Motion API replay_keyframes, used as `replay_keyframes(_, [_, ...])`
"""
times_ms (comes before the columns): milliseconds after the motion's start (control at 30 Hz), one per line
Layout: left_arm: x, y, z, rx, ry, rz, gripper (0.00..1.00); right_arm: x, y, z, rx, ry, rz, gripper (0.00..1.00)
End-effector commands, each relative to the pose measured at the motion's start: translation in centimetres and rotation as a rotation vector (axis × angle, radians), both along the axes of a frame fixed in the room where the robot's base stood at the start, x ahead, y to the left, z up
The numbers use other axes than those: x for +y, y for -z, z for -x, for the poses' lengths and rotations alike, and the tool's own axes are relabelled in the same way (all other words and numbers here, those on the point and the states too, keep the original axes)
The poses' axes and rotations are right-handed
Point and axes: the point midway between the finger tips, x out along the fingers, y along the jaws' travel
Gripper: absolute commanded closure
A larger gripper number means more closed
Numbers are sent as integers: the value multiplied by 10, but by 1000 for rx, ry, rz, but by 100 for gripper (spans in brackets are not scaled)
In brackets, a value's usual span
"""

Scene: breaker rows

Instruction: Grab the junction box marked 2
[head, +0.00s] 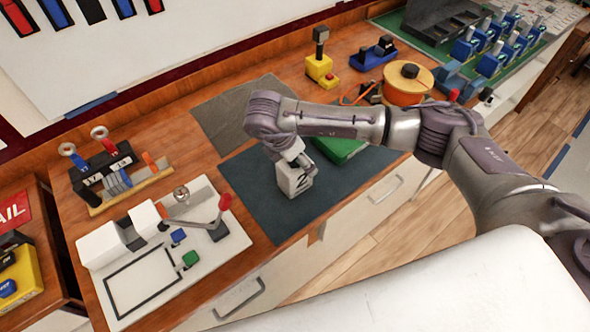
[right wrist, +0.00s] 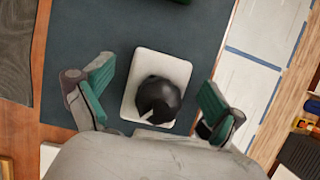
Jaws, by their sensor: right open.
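The white junction box marked 2 (head: 294,182) stands on the dark blue-grey mat (head: 262,208), with its black 2 on the front face. In the right wrist view the junction box (right wrist: 160,62) shows from above, with a round black part on its top. My right gripper (head: 293,159) is over the box's top and partly hides it. In the right wrist view my right gripper (right wrist: 156,98) is open, with one green-padded finger on each side of the box and a visible gap to both. My left gripper is not in view.
A green block (head: 338,149) lies on the mat behind the box. A white panel with a lever (head: 150,250) is to the left. An orange spool (head: 408,82) and a yellow-based switch (head: 320,68) stand farther back. The mat's front part is clear.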

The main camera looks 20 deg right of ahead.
Motion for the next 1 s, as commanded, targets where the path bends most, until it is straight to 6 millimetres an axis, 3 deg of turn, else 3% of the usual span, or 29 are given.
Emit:
replay_keyframes(200, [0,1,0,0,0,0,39,0,1,0,0,0,0,9])
replay_keyframes(733, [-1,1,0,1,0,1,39,0,0,0,0,0,0,98])
replay_keyframes(1000, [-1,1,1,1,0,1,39,0,-1,-1,-2,0,-1,100])
